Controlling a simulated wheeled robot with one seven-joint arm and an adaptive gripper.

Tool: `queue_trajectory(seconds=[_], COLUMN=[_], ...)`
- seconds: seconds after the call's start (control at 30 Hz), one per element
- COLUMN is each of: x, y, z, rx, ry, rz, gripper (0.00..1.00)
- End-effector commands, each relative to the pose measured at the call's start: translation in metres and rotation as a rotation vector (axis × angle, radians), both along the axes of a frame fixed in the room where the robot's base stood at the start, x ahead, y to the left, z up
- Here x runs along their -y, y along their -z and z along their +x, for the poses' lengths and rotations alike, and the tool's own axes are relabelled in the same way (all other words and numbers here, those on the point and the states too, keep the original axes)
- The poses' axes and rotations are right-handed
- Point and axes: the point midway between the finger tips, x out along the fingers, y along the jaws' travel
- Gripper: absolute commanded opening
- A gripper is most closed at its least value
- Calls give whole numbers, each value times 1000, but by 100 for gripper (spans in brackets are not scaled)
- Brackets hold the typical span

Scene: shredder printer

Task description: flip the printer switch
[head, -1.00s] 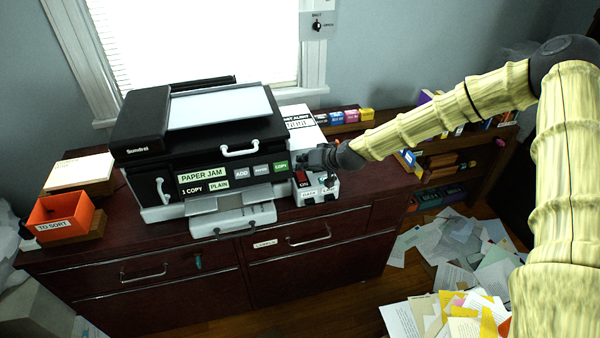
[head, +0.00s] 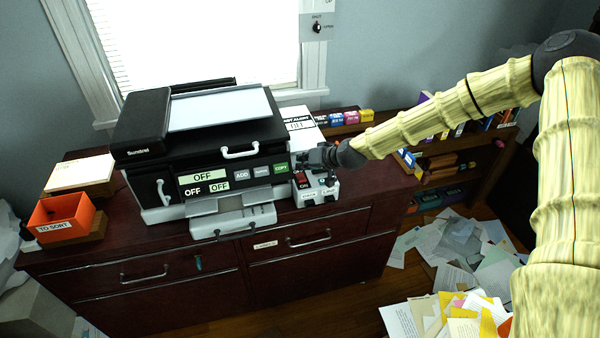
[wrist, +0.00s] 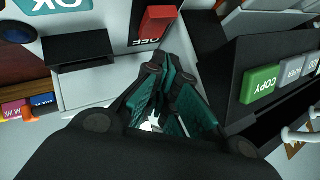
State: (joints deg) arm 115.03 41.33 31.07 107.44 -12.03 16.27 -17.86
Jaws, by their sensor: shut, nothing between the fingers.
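The black printer (head: 200,150) stands on the dark red cabinet, and its display panel (head: 202,177) reads OFF in several fields. To its right is a small white switch box with a red rocker switch (head: 301,179). In the wrist view the red switch (wrist: 157,22) is just beyond the fingertips, with an OFF label partly visible beside it. My gripper (head: 303,161) is shut and empty, close by the switch; its teal-padded fingers (wrist: 170,75) are together in the wrist view. I cannot tell whether the fingertips touch the switch.
A green COPY button (wrist: 260,83) and grey buttons are beside my fingers. An orange TO SORT tray (head: 62,217) is at the cabinet's left. Colored boxes (head: 345,117) stand behind my arm. Papers (head: 455,260) litter the floor at right.

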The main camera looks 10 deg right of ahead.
Motion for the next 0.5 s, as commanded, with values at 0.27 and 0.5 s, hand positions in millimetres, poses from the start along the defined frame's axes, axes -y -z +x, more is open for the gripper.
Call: queue_trajectory(seconds=[0.27, 0.5], x=[0, 0], y=[0, -11], z=[0, -1], rx=[0, 1], ry=[0, 0], rz=[0, -1], gripper=[0, 0])
